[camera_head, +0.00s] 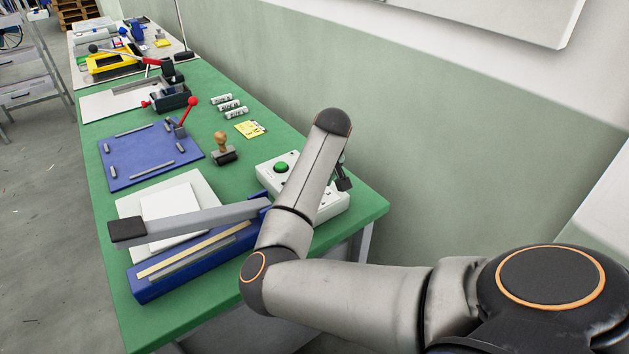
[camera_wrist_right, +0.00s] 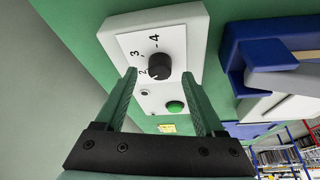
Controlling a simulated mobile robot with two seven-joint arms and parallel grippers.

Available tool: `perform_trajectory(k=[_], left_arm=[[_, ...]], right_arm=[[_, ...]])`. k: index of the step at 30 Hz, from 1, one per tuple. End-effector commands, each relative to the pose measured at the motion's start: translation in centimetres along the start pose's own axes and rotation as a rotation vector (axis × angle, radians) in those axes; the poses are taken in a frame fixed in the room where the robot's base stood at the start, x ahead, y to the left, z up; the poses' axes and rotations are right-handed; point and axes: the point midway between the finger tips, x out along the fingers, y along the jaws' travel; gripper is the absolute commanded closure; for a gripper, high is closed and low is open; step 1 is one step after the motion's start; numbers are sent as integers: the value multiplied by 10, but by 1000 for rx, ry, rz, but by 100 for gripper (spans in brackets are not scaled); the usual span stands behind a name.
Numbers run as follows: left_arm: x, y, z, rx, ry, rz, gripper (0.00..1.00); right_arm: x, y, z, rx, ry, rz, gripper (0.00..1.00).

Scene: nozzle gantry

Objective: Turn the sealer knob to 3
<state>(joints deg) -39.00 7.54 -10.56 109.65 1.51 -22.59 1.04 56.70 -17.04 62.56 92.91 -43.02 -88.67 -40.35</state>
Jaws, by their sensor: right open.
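The sealer's white control box (camera_head: 331,204) sits at the near right of the green table, partly hidden by my right arm. It carries a green button (camera_head: 281,167). In the right wrist view the black knob (camera_wrist_right: 158,66) shows on the box's label, with 2, 3 and 4 printed around it. A small light mark on the knob's lower left edge appears to face the 2. My right gripper (camera_wrist_right: 160,76) is open, its green fingers on either side of the knob in the picture; I cannot tell if they touch it. My left gripper is not in view.
The blue sealer (camera_head: 190,262) with its raised grey lever (camera_head: 190,224) stands beside the box. A stamp (camera_head: 222,149), a blue plate (camera_head: 150,155) and a red-handled lever (camera_head: 188,113) lie farther back. The wall runs close along the table's right side.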

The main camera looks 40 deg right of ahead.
Motion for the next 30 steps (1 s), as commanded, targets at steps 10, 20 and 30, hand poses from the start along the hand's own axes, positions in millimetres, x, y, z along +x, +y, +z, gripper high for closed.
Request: perform_trajectory(k=[10, 20, 30], left_arm=[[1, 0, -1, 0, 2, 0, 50], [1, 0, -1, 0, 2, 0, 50], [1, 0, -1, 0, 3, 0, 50]], right_arm=[[19, 1, 0, 2, 2, 0, 29], [19, 1, 0, 2, 2, 1, 48], [19, 1, 0, 1, 2, 1, 86]])
